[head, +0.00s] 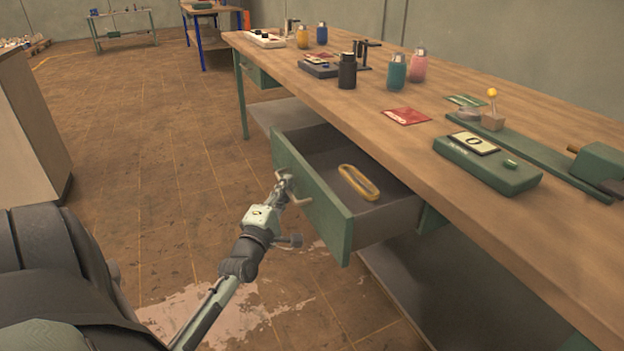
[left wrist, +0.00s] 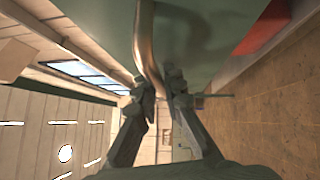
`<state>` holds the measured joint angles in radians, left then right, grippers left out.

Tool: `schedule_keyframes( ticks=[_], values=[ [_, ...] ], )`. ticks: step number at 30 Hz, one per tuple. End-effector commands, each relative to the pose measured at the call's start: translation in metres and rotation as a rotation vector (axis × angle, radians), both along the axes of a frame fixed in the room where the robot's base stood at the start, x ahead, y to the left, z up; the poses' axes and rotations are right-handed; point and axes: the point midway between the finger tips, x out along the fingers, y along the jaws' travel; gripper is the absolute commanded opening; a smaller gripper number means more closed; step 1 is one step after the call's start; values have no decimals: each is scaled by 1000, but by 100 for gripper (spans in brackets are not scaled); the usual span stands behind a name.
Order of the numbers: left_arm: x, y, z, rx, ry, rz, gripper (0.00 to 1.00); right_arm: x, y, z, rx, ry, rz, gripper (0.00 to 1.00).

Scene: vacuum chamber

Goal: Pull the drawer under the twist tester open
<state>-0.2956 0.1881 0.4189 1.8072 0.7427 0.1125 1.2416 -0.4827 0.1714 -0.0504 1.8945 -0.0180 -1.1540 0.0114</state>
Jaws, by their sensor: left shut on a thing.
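The drawer (head: 310,192) with a green front stands pulled out from under the wooden bench, its inside showing. A yellow oval ring-shaped thing (head: 358,182) lies in it. The twist tester (head: 490,160), a green device with a display and a long bar, stands on the bench top above and to the right. My left gripper (head: 285,184) is at the drawer front, shut on the metal drawer handle (head: 300,200). In the left wrist view the handle (left wrist: 148,45) runs between the fingers (left wrist: 163,88). My right gripper does not show.
The bench top (head: 440,200) holds several bottles, a red card (head: 405,117), a green card (head: 466,100) and a dark device (head: 335,66). A cabinet (head: 30,130) stands at the left. The tiled floor between it and the bench is clear.

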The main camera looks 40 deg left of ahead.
Motion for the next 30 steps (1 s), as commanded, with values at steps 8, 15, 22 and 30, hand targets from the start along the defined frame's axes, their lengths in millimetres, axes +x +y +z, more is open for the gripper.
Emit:
schedule_keyframes(
  ticks=[8,15,22,30],
  values=[
    [-37,14,-1,1,3,-2,0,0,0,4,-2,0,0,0],
    [-47,19,-1,-1,2,-1,0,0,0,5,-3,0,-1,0],
    [-47,19,-1,-1,0,-1,0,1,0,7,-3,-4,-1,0],
    [-47,19,-1,0,1,0,29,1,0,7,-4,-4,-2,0]
  ],
)
